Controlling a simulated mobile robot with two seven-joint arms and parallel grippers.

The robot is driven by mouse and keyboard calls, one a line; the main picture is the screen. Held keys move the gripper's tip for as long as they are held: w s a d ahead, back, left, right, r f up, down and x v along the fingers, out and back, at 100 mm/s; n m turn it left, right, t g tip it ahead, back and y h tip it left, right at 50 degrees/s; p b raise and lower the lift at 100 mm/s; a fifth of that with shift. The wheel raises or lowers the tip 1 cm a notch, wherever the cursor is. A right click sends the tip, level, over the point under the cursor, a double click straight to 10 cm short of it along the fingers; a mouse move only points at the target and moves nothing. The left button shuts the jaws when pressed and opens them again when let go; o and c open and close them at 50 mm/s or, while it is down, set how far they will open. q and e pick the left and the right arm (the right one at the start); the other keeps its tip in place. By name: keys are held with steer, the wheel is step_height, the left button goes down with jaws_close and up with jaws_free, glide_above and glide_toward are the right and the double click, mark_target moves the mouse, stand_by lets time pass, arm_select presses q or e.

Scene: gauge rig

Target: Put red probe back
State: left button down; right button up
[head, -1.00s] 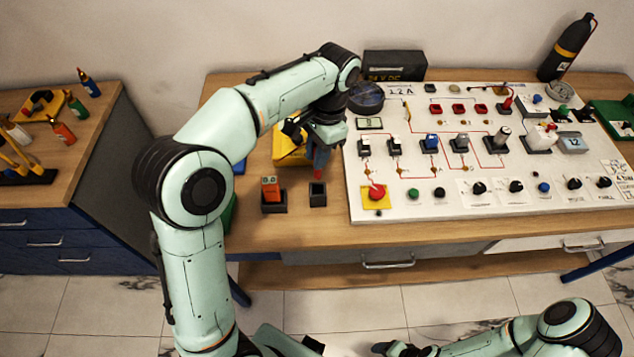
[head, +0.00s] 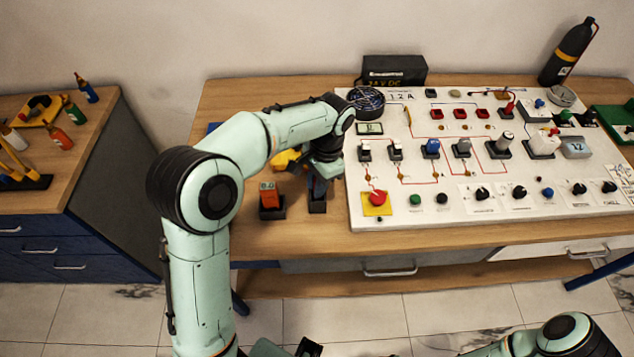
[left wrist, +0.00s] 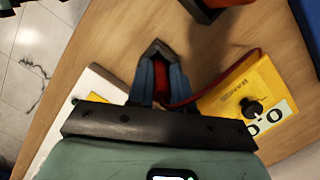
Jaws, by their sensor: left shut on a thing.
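My left gripper (left wrist: 158,82) is shut on the red probe (left wrist: 161,92), which shows as a red strip between the fingers in the left wrist view. In the head view the gripper (head: 318,180) is over the small black holder (head: 317,207) at the left of the white panel. The fingertips are at the holder's mouth, and its dark rim (left wrist: 157,47) shows around them in the left wrist view. How deep the probe sits is hidden. A red lead runs from the probe to the yellow meter (left wrist: 243,92). My right gripper is not in view.
The white panel (head: 410,213), with switches and a red button (head: 377,198), lies close on the right. Bare wooden bench (head: 290,237) is free in front.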

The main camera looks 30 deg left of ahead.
arm_select(q)
steer(key=shift+f, duration=0.2)
steer(key=c, duration=1)
jaws_free()
steer(key=shift+r, duration=0.1)
steer(key=shift+r, duration=0.1)
steer(key=r+p, duration=0.1)
steer(key=r, duration=0.3)
steer(key=w+r, duration=0.1)
steer(key=r, duration=0.3)
steer(key=w+d+r+p, duration=0.1)
steer(key=r, duration=0.3)
steer(key=shift+p, duration=0.35)
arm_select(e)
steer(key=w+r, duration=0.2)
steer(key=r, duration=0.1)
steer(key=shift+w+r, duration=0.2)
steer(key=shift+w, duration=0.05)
arm_select(q)
steer(key=shift+f, duration=0.1)
